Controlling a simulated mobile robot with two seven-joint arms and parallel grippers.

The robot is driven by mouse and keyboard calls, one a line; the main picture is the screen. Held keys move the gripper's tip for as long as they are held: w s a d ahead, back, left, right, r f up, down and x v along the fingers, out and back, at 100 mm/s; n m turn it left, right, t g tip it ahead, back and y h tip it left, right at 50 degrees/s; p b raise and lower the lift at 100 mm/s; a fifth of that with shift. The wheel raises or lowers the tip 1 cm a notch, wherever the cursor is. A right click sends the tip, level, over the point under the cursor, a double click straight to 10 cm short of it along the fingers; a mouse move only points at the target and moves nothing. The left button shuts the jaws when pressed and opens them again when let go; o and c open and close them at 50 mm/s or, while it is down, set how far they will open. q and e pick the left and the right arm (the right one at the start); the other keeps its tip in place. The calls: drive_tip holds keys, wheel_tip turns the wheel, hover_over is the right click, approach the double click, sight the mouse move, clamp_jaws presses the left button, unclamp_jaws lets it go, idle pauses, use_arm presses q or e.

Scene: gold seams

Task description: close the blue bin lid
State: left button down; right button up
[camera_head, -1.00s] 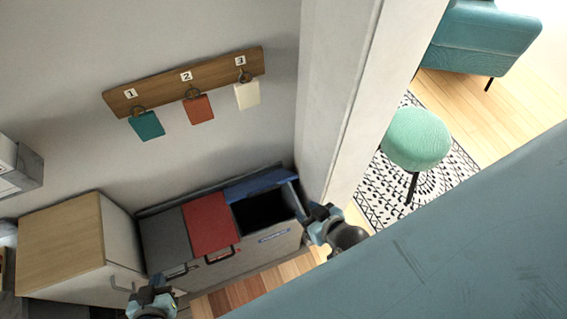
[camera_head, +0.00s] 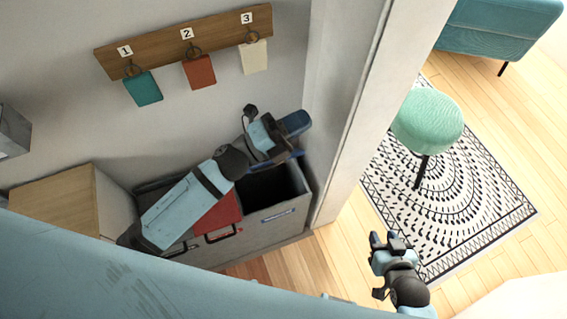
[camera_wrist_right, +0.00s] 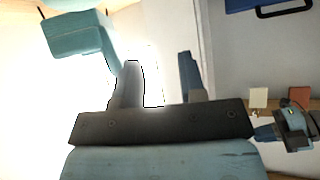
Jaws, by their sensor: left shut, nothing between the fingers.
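The grey bin's blue lid (camera_head: 287,160) stands raised at the back of the right-hand compartment, whose dark inside (camera_head: 268,188) is open to view. My left arm reaches across the bins, and its shut, empty gripper (camera_head: 290,125) is in front of the lid's upper part, hiding much of it. In the right wrist view, the blue lid with a black handle (camera_wrist_right: 255,5) shows at the top edge, apart from my left gripper (camera_wrist_right: 265,132). My right gripper (camera_head: 384,248) is open and empty over the floor, right of the bin.
A red lid (camera_head: 217,216) covers the neighbouring compartment. A white pillar (camera_head: 350,130) stands right of the bin. A wooden-topped cabinet (camera_head: 60,205) is at left, and key tags hang from a wall board (camera_head: 160,48). A green stool (camera_head: 428,122) stands on the patterned rug (camera_head: 470,190).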

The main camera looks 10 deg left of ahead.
use_arm(q)
drive_tip(key=s+d+f+m+g+y+b, duration=0.2)
drive_tip(key=d+f+m+g+b, duration=0.1)
drive_tip(key=m+g, duration=0.8)
drive_tip(key=s+d+f+m+g+y+b, duration=0.25)
drive_tip(key=m+g, duration=0.35)
drive_tip(key=m, duration=0.9)
drive_tip(key=w+a+f+m+t+y+b, duration=0.2)
drive_tip(key=w+a+f+m+y, duration=0.25)
drive_tip(key=a+y, duration=0.3)
drive_tip(key=w+a+f+m+t+y+b, duration=0.25)
drive_tip(key=w+a+m+y, duration=0.35)
drive_tip(key=a, duration=0.3)
drive_tip(key=shift+n+g, duration=0.25)
drive_tip(key=f, duration=0.4)
drive_tip(key=s+f, duration=0.1)
drive_tip(key=f, duration=0.3)
drive_tip(key=d+f+p, duration=0.1)
drive_tip(key=f, duration=0.3)
drive_tip(key=shift+s+f, duration=0.3)
drive_tip(key=shift+s, duration=0.05)
drive_tip(key=shift+s+d+f, duration=0.2)
drive_tip(key=shift+s+f, duration=0.05)
drive_tip(key=shift+f, duration=0.2)
